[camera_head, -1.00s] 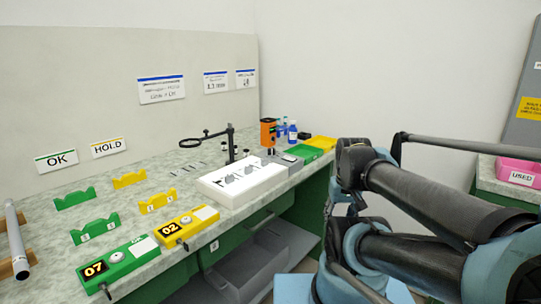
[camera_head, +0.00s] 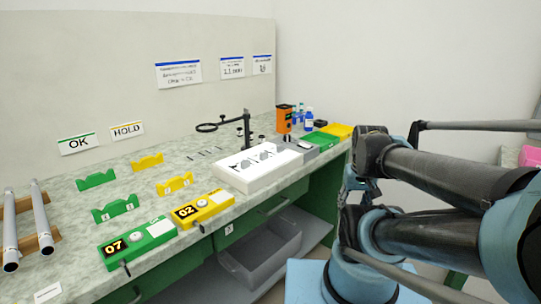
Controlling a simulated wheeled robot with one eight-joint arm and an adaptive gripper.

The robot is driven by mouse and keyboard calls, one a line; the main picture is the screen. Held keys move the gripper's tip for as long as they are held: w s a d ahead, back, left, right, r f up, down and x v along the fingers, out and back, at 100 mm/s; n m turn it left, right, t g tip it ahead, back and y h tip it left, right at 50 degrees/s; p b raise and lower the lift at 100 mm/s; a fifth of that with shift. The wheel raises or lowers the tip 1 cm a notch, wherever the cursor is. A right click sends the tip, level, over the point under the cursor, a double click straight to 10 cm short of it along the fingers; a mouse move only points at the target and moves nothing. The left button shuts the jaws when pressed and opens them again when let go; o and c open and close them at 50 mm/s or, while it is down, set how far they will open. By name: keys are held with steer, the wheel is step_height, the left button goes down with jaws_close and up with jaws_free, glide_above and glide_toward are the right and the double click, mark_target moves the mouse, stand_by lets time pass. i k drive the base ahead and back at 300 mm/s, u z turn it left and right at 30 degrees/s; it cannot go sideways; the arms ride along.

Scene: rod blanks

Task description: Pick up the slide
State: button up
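I cannot single out a slide by its look. A white block (camera_head: 236,183) on the bench carries several small dark and grey pieces (camera_head: 254,159), too small to tell apart. Several thin dark pins (camera_head: 205,154) lie on the bench behind it. My arm is folded at the right of the view, well apart from the bench pieces. I cannot make out my gripper's fingers in this view.
The speckled bench (camera_head: 75,245) holds a green box marked 07 (camera_head: 137,243), a yellow box marked 02 (camera_head: 203,209), green and yellow notched stands, a magnifier (camera_head: 207,127), an orange device (camera_head: 284,118) and grey rods (camera_head: 41,215). A grey bin (camera_head: 265,250) sits below.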

mark_target(242, 165)
steer(key=u, duration=0.4)
steer(key=k, duration=1.55)
steer(key=z, duration=0.35)
steer(key=i, duration=1)
steer(key=u, duration=0.05)
